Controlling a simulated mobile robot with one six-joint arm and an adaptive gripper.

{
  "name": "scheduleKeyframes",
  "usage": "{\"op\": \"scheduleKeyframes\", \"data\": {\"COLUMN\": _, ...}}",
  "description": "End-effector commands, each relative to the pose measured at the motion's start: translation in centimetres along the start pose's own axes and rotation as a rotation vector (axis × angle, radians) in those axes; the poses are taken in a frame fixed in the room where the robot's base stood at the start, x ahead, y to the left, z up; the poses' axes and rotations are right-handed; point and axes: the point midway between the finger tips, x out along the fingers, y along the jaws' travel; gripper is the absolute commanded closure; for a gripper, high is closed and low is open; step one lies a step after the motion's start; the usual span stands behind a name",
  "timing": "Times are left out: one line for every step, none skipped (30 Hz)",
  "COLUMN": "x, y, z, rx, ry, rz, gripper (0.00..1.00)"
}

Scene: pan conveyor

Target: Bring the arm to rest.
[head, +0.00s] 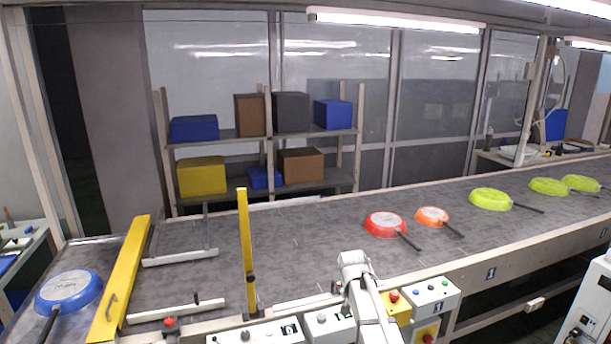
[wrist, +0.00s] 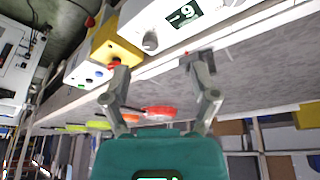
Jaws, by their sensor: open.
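My gripper (wrist: 155,66) shows in the wrist view with its two grey fingers spread wide and nothing between them. In the head view, my arm (head: 361,285) rises at the bottom centre in front of the conveyor's near edge; the gripper's fingers cannot be made out there. The wrist picture is upside down, with the control boxes above the fingers and the conveyor (wrist: 255,85) behind them.
A red pan (head: 385,222), an orange pan (head: 432,215) and several yellow-green pans (head: 490,198) lie on the belt. A blue pan (head: 68,290) lies beyond the yellow barrier (head: 122,275). A yellow post (head: 246,250) stands left of my arm. Control boxes (head: 432,296) line the near edge.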

Motion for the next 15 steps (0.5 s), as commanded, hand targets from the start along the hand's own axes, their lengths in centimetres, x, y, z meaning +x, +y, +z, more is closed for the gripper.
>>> {"op": "scheduleKeyframes", "data": {"x": -0.1, "y": 0.5, "z": 1.2, "rx": -0.009, "ry": -0.011, "rz": 0.000, "gripper": 0.24}}
{"op": "scheduleKeyframes", "data": {"x": -0.1, "y": 0.7, "z": 1.6, "rx": -0.015, "ry": -0.017, "rz": 0.000, "gripper": 0.24}}
{"op": "scheduleKeyframes", "data": {"x": -0.2, "y": 1.0, "z": 2.2, "rx": -0.022, "ry": -0.026, "rz": 0.000, "gripper": 0.24}}
{"op": "scheduleKeyframes", "data": {"x": -0.3, "y": 1.3, "z": 2.8, "rx": -0.029, "ry": -0.034, "rz": 0.000, "gripper": 0.24}}
{"op": "scheduleKeyframes", "data": {"x": -0.3, "y": 1.6, "z": 3.5, "rx": -0.038, "ry": -0.044, "rz": 0.000, "gripper": 0.24}}
{"op": "scheduleKeyframes", "data": {"x": -0.4, "y": 2.0, "z": 4.3, "rx": -0.048, "ry": -0.055, "rz": 0.000, "gripper": 0.24}}
{"op": "scheduleKeyframes", "data": {"x": -0.5, "y": 2.3, "z": 4.9, "rx": -0.057, "ry": -0.064, "rz": -0.001, "gripper": 0.24}}
{"op": "scheduleKeyframes", "data": {"x": -0.6, "y": 2.6, "z": 5.8, "rx": -0.067, "ry": -0.075, "rz": -0.001, "gripper": 0.24}}
{"op": "scheduleKeyframes", "data": {"x": -0.7, "y": 3.1, "z": 6.8, "rx": -0.080, "ry": -0.090, "rz": -0.003, "gripper": 0.24}}
{"op": "scheduleKeyframes", "data": {"x": -0.8, "y": 3.4, "z": 7.5, "rx": -0.090, "ry": -0.100, "rz": -0.005, "gripper": 0.24}}
{"op": "scheduleKeyframes", "data": {"x": -0.9, "y": 3.9, "z": 8.6, "rx": -0.102, "ry": -0.115, "rz": -0.006, "gripper": 0.24}}
{"op": "scheduleKeyframes", "data": {"x": -1.1, "y": 4.5, "z": 9.8, "rx": -0.119, "ry": -0.132, "rz": -0.008, "gripper": 0.24}}
{"op": "scheduleKeyframes", "data": {"x": -1.3, "y": 5.0, "z": 11.0, "rx": -0.133, "ry": -0.148, "rz": -0.010, "gripper": 0.24}}
{"op": "scheduleKeyframes", "data": {"x": -1.4, "y": 5.5, "z": 12.3, "rx": -0.148, "ry": -0.165, "rz": -0.014, "gripper": 0.24}}
{"op": "scheduleKeyframes", "data": {"x": -1.7, "y": 6.2, "z": 14.0, "rx": -0.171, "ry": -0.189, "rz": -0.019, "gripper": 0.24}}
